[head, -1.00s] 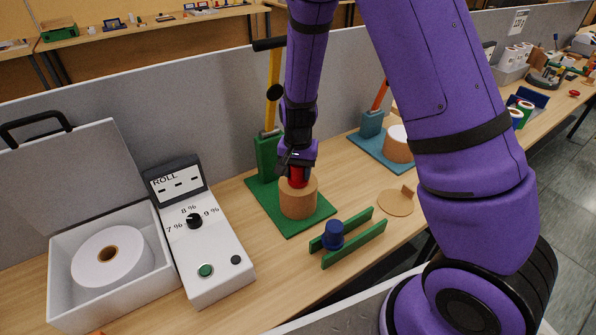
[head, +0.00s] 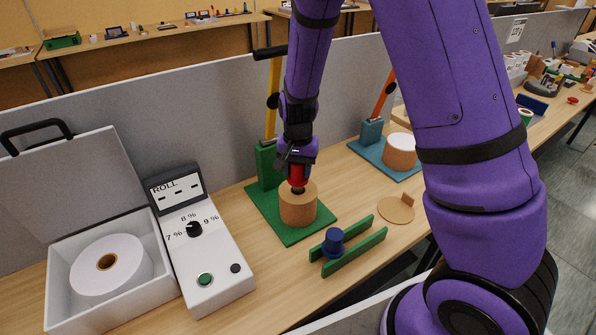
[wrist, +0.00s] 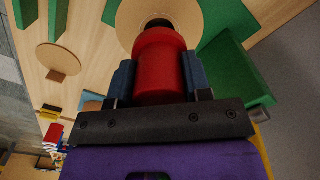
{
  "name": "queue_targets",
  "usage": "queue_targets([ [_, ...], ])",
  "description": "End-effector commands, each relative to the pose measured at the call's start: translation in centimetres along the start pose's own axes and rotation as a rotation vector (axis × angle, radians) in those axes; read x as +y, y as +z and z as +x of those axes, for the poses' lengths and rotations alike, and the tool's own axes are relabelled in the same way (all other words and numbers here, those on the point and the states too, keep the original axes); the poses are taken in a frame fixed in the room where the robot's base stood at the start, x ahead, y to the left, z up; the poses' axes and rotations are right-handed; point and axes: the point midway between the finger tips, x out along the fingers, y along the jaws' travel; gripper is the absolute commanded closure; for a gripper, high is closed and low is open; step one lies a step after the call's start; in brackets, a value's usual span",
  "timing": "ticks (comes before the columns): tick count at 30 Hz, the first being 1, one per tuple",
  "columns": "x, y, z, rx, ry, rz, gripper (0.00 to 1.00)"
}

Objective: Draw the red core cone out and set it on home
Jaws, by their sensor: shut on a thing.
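My gripper (head: 299,163) is shut on the red core cone (head: 298,175). In the wrist view the red cone (wrist: 160,65) sits between the two fingers, with a dark narrower end pointing away. The cone is just above a tan cardboard core roll (head: 298,208), which stands on a green base plate (head: 262,212). The cone's dark tip is at the roll's top opening; I cannot tell whether it is fully clear of it. Nothing in view is plainly marked as home.
A blue cone (head: 334,240) rests across two green rails (head: 357,256) in front of the base. A green lever stand (head: 267,165) rises behind the roll. A white control box (head: 203,255) stands left, a flat tan disc (head: 397,209) lies right.

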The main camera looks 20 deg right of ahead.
Motion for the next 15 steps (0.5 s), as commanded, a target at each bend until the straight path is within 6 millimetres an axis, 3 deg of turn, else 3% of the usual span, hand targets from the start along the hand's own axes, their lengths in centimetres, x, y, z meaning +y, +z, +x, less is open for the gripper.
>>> queue_targets([
  [15,0.0,0.0,-1.8,0.002,-0.001,0.001,0.82],
])
